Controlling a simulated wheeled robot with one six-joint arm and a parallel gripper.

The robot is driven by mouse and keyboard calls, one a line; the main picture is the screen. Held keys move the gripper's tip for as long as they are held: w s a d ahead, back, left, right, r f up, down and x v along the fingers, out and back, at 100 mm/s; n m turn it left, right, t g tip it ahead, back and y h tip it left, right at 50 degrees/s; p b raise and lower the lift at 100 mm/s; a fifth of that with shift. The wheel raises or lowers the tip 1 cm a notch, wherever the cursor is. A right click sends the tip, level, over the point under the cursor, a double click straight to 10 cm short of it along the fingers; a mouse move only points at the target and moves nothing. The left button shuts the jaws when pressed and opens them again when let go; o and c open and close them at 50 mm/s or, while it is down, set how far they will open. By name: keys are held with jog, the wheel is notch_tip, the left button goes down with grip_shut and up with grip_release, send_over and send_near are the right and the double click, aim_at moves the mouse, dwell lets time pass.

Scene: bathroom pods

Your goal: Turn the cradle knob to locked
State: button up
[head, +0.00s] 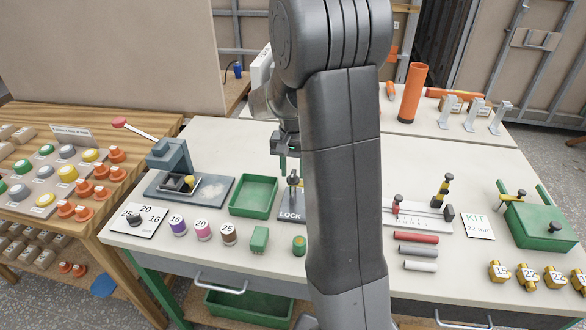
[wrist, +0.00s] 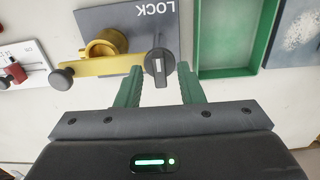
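The cradle knob (wrist: 158,68) is dark and round with a pale mark across its face, on a grey plate (wrist: 172,20) marked LOCK. In the wrist view the lettering is upside down. A yellow cradle (wrist: 105,44) with a bar ending in a black ball sits beside the knob. My gripper (wrist: 159,70) is open, its green fingers on either side of the knob with gaps showing. I cannot tell how deep the fingers reach. In the head view my arm hides part of the plate (head: 290,216), and my gripper (head: 287,155) is above it.
A green tray (head: 237,204) lies left of the plate, with a grey lever press (head: 172,163) beyond it. Numbered rolls (head: 203,231) and a green block (head: 259,239) stand near the front edge. A slide gauge (head: 420,220) lies to the right.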

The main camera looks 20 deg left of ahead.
aim_at(293, 173)
notch_tip(293, 173, up, 14)
jog(key=shift+b, duration=0.4)
jog(key=shift+f, duration=0.25)
dwell(0.4)
notch_tip(293, 173, down, 14)
jog(key=shift+r+p, duration=0.15)
jog(key=shift+p, duration=0.25)
dwell(0.3)
